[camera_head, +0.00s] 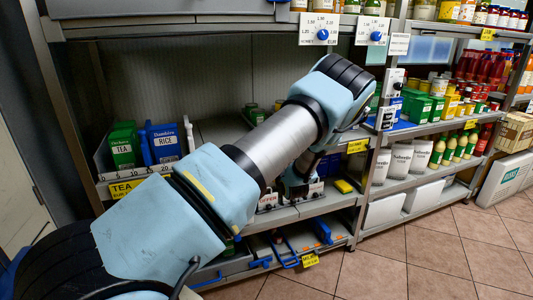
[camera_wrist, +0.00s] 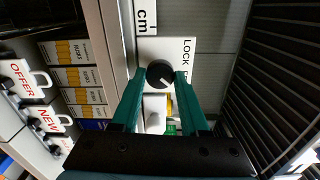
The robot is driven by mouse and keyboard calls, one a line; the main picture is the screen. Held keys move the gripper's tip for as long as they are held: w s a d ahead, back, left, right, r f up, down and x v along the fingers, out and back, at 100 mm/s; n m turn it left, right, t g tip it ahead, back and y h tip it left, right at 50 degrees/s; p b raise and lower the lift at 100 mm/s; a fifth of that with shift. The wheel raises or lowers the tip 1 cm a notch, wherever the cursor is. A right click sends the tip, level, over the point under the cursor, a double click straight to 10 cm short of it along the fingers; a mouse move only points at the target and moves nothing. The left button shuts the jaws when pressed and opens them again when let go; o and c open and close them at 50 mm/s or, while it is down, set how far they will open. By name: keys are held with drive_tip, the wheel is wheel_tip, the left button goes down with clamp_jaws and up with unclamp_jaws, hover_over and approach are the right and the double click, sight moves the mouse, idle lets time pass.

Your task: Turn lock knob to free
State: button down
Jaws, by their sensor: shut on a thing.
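The lock knob (camera_wrist: 160,70) is a round black knob with a white pointer line, on a white plate (camera_wrist: 180,48) lettered "LOCK" in the wrist view. The line points toward the lower right of that picture. The rest of the lettering is partly hidden by a finger. My gripper (camera_wrist: 160,77) has its two green fingers on either side of the knob, and it is shut on it. In the head view my arm reaches across the shelf and hides the knob.
Signs reading "OFFER" (camera_wrist: 22,80) and "NEW" (camera_wrist: 46,119) hang beside stacked yellow-white boxes (camera_wrist: 74,76). A dark ribbed panel (camera_wrist: 275,70) lies to the right in the wrist view.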

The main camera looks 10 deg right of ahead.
drive_tip(key=shift+m, duration=0.5)
drive_tip(key=shift+c, duration=2)
unclamp_jaws()
drive_tip(key=shift+s, duration=0.1)
drive_tip(key=s+d+b, duration=0.1)
drive_tip(key=s+b, duration=0.1)
drive_tip(key=s, duration=0.8)
drive_tip(key=shift+s+d, duration=0.15)
drive_tip(key=shift+s, duration=0.15)
